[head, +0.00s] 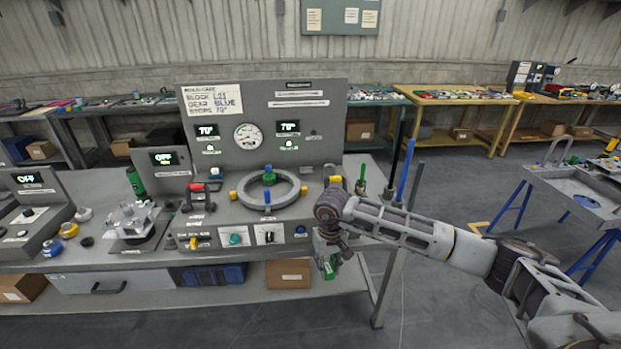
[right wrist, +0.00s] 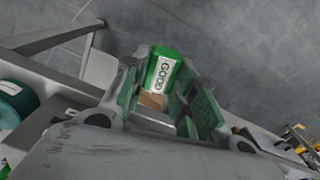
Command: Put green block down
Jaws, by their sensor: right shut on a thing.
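The green block (head: 330,268) is in my right gripper (head: 328,257), near the front right corner of the grey bench. It appears in front of the bench's front edge. In the right wrist view the block (right wrist: 164,68) has a white label reading "GOOD". It sits between the two fingers of the gripper (right wrist: 165,92), with grey floor behind it. The gripper is shut on it and points downward. Part of the block is hidden by the fingers. My left gripper is not in view.
The bench (head: 130,262) carries a control panel (head: 330,110) with a ring fixture (head: 295,186), knobs and a clear-topped device (head: 133,220). Blue and black rods (head: 405,172) stand at its right end. A cardboard box (head: 288,274) is on the lower shelf. Floor right of the bench is open.

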